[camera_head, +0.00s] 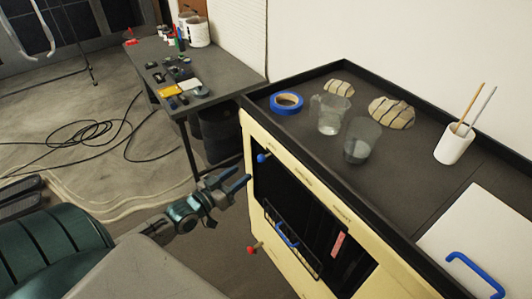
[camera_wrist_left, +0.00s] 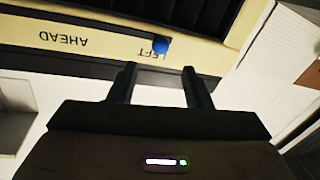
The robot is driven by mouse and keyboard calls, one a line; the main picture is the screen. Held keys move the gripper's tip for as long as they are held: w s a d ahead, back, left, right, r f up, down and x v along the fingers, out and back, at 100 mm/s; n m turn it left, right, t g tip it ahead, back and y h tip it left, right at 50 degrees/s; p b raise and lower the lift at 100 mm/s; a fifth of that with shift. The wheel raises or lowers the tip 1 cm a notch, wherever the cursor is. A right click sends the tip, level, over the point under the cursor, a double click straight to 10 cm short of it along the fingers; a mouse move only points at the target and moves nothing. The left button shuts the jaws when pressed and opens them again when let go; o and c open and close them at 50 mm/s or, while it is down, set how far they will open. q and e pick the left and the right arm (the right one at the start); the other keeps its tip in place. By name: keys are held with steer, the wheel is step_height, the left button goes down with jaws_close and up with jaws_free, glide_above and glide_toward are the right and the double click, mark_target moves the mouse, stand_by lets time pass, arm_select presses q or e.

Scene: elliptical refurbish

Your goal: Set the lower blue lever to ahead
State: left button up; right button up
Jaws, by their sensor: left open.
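A blue ball-knobbed lever (camera_head: 262,158) sticks out from the upper left of the cream cabinet front (camera_head: 249,150). In the left wrist view the blue knob (camera_wrist_left: 161,46) covers part of the upside-down word LEFT, and the word AHEAD (camera_wrist_left: 63,38) stands to its left. I see only this one blue knob. My left gripper (camera_head: 236,181) is open and empty, just below and left of the knob in the head view. In the wrist view its two fingertips (camera_wrist_left: 159,68) point towards the knob, which lies just beyond the gap between them. My right gripper is not in view.
A red knob (camera_head: 252,248) sits lower on the cabinet front. A blue handle (camera_head: 287,236) is on the dark front panel. The cabinet top holds blue tape (camera_head: 287,103), clear cups (camera_head: 330,114) and a white holder (camera_head: 454,144). A cluttered table (camera_head: 216,78) stands behind.

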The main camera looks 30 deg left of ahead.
mark_target(261, 158)
arm_select(q)
steer(key=w+b, duration=0.2)
steer(key=w, duration=0.1)
steer(key=w+d+b, duration=0.1)
steer(key=w+b, duration=0.1)
steer(key=w, duration=0.1)
steer(key=w+b, duration=0.2)
steer(key=w, duration=0.1)
steer(key=shift+w+d, duration=0.35)
steer(key=shift+d, duration=0.05)
steer(key=shift+w, duration=0.3)
steer(key=shift+d, duration=0.1)
steer(key=shift+c, duration=0.3)
